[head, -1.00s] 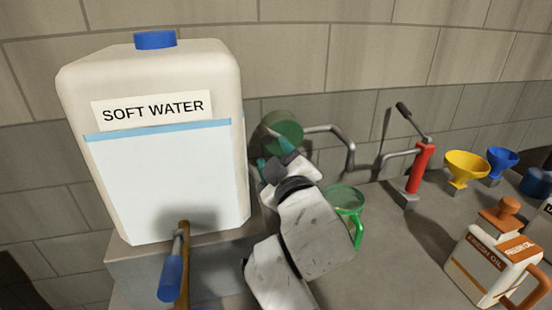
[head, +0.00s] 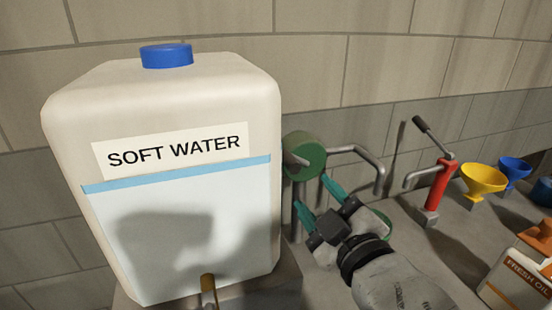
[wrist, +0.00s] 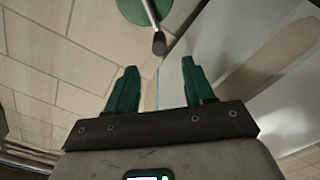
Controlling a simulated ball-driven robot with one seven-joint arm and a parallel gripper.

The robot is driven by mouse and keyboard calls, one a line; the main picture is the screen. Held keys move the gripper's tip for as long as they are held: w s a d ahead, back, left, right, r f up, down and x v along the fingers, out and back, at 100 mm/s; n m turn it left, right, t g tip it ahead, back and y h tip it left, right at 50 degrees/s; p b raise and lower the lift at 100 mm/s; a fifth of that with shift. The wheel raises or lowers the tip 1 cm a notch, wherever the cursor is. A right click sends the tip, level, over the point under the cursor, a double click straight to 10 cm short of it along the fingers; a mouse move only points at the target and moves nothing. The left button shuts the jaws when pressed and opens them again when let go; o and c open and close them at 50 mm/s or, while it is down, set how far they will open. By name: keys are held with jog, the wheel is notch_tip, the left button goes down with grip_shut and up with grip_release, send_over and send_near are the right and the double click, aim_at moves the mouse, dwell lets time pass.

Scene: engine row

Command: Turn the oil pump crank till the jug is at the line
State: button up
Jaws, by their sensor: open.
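The green pump drum (head: 306,154) stands right of the water tank, with a grey spout pipe (head: 362,158) reaching right. In the wrist view the drum (wrist: 140,8) is at the top, and its crank with a dark knob (wrist: 159,44) points down toward the gap between my fingers. My gripper (head: 314,194) is open with teal fingers, below the drum in the head view. In the wrist view my gripper (wrist: 158,64) is empty, its fingertips short of the knob. The green jug (head: 380,218) is mostly hidden behind my wrist; its level cannot be seen.
A large soft water tank (head: 170,120) stands close at the left, with a brass tap (head: 208,288) low in front. A red hand pump (head: 437,186), yellow funnel (head: 484,180), blue funnel (head: 514,170) and oil can (head: 520,270) stand to the right. A block wall is behind.

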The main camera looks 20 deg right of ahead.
aim_at(299, 173)
jog(key=w+p, duration=0.2)
jog(key=w, duration=0.8)
jog(key=shift+w, duration=0.4)
jog(key=shift+c, duration=0.4)
grip_shut()
